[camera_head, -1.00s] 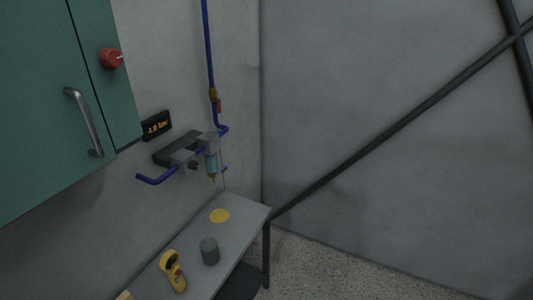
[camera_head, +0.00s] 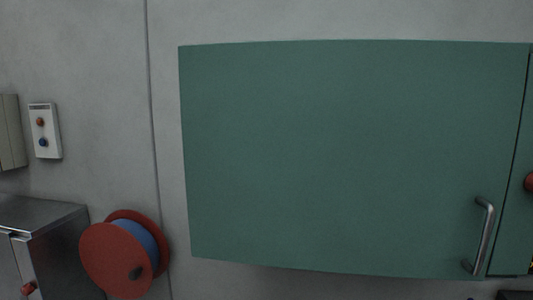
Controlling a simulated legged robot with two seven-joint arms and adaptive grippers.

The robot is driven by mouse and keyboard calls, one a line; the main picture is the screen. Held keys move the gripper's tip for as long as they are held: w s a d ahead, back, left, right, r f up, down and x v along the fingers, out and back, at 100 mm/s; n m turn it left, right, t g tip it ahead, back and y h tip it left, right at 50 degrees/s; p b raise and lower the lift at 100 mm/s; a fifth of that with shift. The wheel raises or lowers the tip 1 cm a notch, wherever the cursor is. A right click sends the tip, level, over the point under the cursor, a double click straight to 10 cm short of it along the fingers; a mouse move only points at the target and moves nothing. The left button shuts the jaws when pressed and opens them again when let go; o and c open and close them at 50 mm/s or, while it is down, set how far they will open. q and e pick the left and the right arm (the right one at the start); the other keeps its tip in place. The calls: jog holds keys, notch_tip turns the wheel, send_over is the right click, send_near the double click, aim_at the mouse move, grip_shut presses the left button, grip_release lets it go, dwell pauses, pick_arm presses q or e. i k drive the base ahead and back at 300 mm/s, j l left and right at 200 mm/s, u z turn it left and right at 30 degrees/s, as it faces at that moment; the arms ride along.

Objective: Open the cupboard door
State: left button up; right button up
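The green cupboard door (camera_head: 350,160) fills the middle and right of the head view. It is shut and lies flat against the cupboard front. Its metal bar handle (camera_head: 485,237) stands upright near the lower right corner of the door. A narrow green fixed panel (camera_head: 512,220) is to the right of the door, past a dark vertical gap. Neither of my grippers shows in the view.
A red reel with a blue winding (camera_head: 112,258) is on the wall at lower left. A metal cabinet (camera_head: 45,235) stands at the far left. Above it is a white box with an orange and a blue button (camera_head: 44,131). A red knob (camera_head: 529,182) is cut off at the right edge.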

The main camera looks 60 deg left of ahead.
aim_at(393, 158)
jog(key=u, duration=1.65)
